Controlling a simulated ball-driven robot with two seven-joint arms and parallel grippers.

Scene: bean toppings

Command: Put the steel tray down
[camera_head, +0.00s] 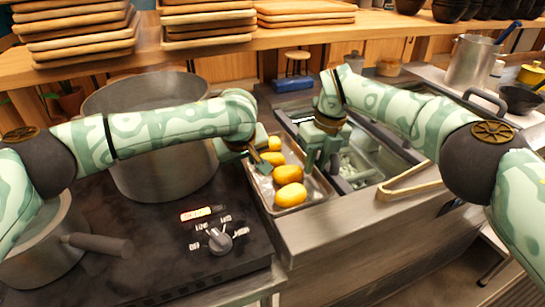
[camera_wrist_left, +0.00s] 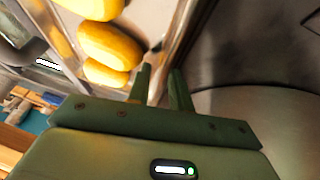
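The steel tray (camera_head: 255,192) is a shallow metal tray with several yellow, rounded food pieces (camera_head: 290,195) in it. In the head view it lies at the left end of the steel counter, right of the stove. It looks level; whether it touches the counter is unclear. My left gripper (camera_head: 262,166) is at the tray's left rim. In the left wrist view its two fingers (camera_wrist_left: 162,82) are close together with the tray's rim (camera_wrist_left: 168,50) between them. My right gripper (camera_head: 319,160) points down at the tray's right rim. Its fingers look slightly apart; their contact with the rim is unclear.
A large pot (camera_head: 160,175) stands on the dark stove (camera_head: 150,245), close left of the tray. A smaller pot (camera_head: 40,245) is at lower left. Sunken counter containers (camera_head: 365,160) lie right of the tray, with wooden tongs (camera_head: 410,182) nearby. Stacked wooden trays (camera_head: 80,35) fill the shelf behind.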

